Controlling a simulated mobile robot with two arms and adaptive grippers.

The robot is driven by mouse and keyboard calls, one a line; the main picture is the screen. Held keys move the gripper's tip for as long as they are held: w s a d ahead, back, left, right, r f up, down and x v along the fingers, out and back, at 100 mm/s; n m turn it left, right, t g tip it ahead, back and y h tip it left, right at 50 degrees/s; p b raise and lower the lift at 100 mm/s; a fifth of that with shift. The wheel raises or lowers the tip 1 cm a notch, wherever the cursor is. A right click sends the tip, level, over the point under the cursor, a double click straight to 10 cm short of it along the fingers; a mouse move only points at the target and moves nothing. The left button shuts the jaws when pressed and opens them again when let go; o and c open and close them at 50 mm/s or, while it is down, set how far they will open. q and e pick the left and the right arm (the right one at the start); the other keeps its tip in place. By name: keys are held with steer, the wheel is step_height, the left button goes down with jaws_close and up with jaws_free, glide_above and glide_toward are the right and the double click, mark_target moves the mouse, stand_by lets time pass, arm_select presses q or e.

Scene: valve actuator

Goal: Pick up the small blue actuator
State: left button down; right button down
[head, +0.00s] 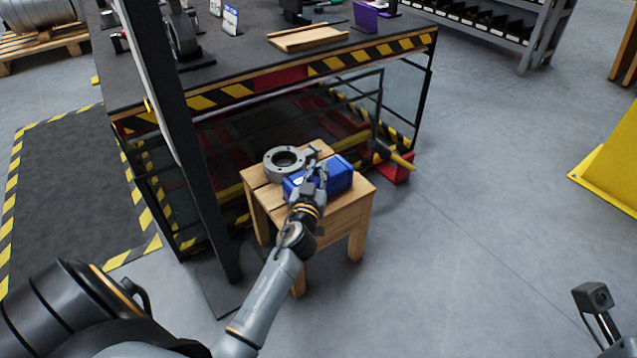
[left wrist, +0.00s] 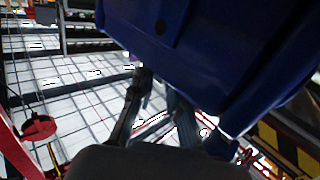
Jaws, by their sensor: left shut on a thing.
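The blue actuator (head: 338,176) is a blue box-like body on a small wooden stool (head: 345,208). A grey round valve body (head: 286,160) with an open bore sits beside it, to its left on the stool. My left gripper (head: 314,174) reaches in from the front and is shut on the blue actuator, near its left part. In the left wrist view the actuator (left wrist: 210,45) fills the top right, close to the fingers. The exact finger contact is hidden. A part of my right arm shows at the bottom right of the head view, without its fingertips.
A dark workbench (head: 240,85) with yellow-black edge stripes stands behind the stool, carrying a wooden tray (head: 308,38) and a purple bin (head: 372,18). A dark upright post (head: 185,130) stands left of the stool. A red object (head: 396,170) lies behind right. Floor at right is clear.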

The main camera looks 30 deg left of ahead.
arm_select(q)
steer(key=shift+w+r, duration=0.1)
steer(key=shift+r, duration=0.15)
steer(key=shift+r, duration=0.1)
